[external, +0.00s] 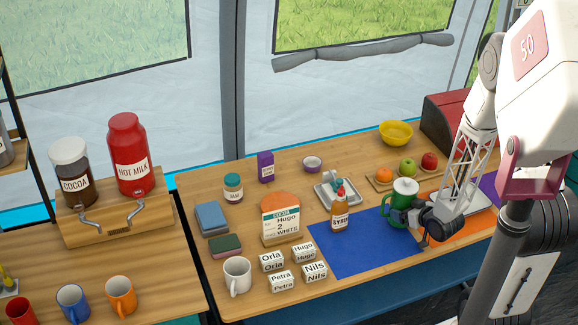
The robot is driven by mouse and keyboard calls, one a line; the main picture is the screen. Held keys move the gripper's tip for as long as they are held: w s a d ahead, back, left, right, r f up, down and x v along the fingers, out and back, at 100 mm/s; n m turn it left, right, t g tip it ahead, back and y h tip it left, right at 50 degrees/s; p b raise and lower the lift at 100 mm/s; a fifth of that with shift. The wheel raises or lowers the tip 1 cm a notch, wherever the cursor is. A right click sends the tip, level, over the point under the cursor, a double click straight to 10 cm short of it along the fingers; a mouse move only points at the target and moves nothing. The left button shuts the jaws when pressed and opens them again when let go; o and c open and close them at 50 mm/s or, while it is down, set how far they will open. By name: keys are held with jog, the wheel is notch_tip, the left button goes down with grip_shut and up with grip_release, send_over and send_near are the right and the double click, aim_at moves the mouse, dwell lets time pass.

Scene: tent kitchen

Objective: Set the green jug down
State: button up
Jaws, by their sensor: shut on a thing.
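The green jug (402,197) with a white top is upright over the right part of the blue mat (345,248). My gripper (420,222) is at its lower right side and is shut on it. The fingers are dark and partly hidden against the jug. I cannot tell whether the jug's base touches the mat or hangs just above it.
A syrup bottle (340,210) and a small tray (337,192) stand left of the jug. An orange (384,175), a green apple (407,167) and a red apple (429,160) sit behind it. The blue mat's left and front parts are clear.

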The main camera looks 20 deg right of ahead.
jog(key=shift+f, duration=0.2)
jog(key=o, duration=0.9)
jog(key=shift+s+r, duration=0.15)
jog(key=shift+r, duration=0.55)
jog(key=shift+v, duration=5.85)
jog(key=shift+f, duration=0.1)
